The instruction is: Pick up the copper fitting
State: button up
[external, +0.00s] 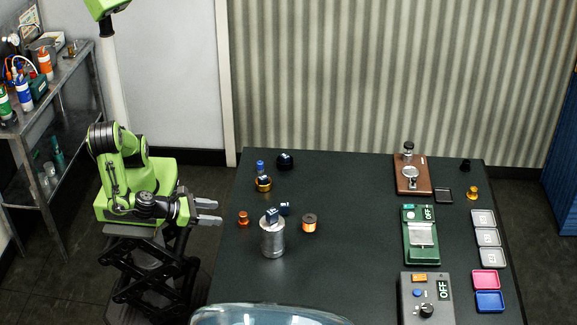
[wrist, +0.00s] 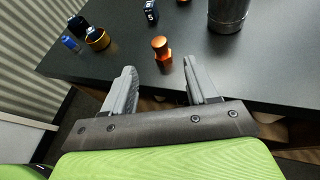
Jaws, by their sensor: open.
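The copper fitting (external: 243,219) stands upright near the left edge of the dark table. It also shows in the wrist view (wrist: 161,50), a small orange piece with a narrower neck, ahead of and roughly between my fingertips. My gripper (external: 217,212) is open and empty, just off the table's left edge, to the left of the fitting. In the wrist view my gripper (wrist: 160,67) has its two grey fingers spread apart, with the fitting beyond their tips and not touching them.
A metal canister (external: 272,240) with a dark cube on top stands right of the fitting.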

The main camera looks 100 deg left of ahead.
aim_at(250, 223)
jog(key=b+x, duration=0.2)
jog(key=x, duration=1)
jog(key=shift+w+a+f, duration=0.15)
jog(key=shift+w+f, duration=0.05)
jog(key=shift+w, duration=0.15)
jog(key=shift+s, duration=0.1)
jog(key=shift+c, duration=0.3)
grip_shut()
jog(key=shift+r, duration=0.15)
